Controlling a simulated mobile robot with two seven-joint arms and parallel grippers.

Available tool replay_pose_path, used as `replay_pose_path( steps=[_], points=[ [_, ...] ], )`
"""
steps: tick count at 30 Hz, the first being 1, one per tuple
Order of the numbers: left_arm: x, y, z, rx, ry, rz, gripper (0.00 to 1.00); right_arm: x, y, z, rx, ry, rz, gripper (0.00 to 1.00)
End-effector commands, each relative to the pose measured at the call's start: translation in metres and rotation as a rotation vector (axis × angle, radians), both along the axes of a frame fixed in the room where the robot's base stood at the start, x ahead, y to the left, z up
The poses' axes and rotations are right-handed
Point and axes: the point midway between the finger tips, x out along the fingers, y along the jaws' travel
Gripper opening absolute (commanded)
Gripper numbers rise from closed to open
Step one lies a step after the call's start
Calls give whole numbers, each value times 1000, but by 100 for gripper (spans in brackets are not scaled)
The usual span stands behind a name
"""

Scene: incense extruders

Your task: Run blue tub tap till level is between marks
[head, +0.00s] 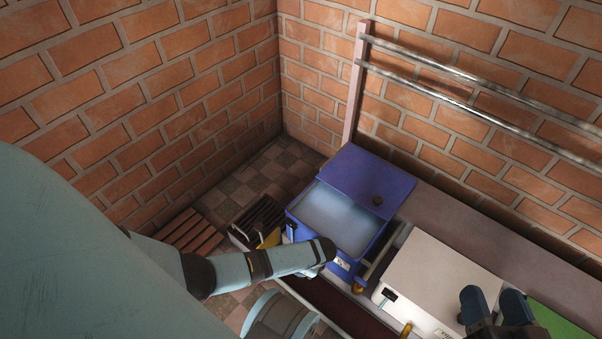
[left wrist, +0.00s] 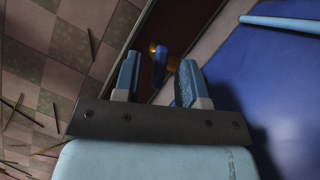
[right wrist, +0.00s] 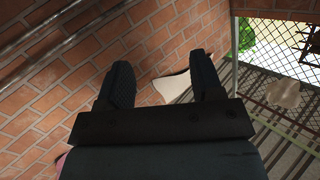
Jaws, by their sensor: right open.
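The blue tub (head: 335,263) stands on a bench by the brick wall, with pale liquid (head: 343,215) inside and a blue cover with a dark knob at its back. Its level marks cannot be read. In the left wrist view, a tap with a blue handle (left wrist: 159,68) and brass body shows beyond and between the fingertips of my open left gripper (left wrist: 158,78). Contact with the handle cannot be seen.
A white box (head: 440,280) stands right of the tub, with a brass tap (head: 406,330) at its front. A dark slotted crate (head: 258,217) and a wooden slatted piece (head: 192,231) are left of the tub. Metal rails (head: 470,90) run along the wall.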

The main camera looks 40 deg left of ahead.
Motion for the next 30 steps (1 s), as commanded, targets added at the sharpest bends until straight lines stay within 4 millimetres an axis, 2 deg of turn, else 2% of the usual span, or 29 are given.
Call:
replay_pose_path(
  steps=[2, 7, 13, 18, 22, 25, 30],
  points=[
    [0, 0, 0, 0, 0, 0, 38, 0, 0, 0, 0, 0, 0, 60],
    [0, 0, 0, 0, 0, 0, 0, 0, 0, 0, 0, -1, 0, 60],
    [0, 0, 2, 1, 1, -22, 0, 1, 0, 5, -1, -5, -2, 60],
    [-1, 0, 7, 2, 2, -201, 0, 1, -2, 39, 52, -86, -36, 60],
    [-2, 0, 5, 2, 1, -359, 0, 1, -4, 57, 83, -144, -56, 60],
    [-2, 0, 2, 1, 0, -428, 0, 1, -4, 62, 94, -166, -64, 60],
    [-2, 0, 0, 1, 0, -441, 0, 1, -5, 61, 96, -171, -64, 60]
  ],
)
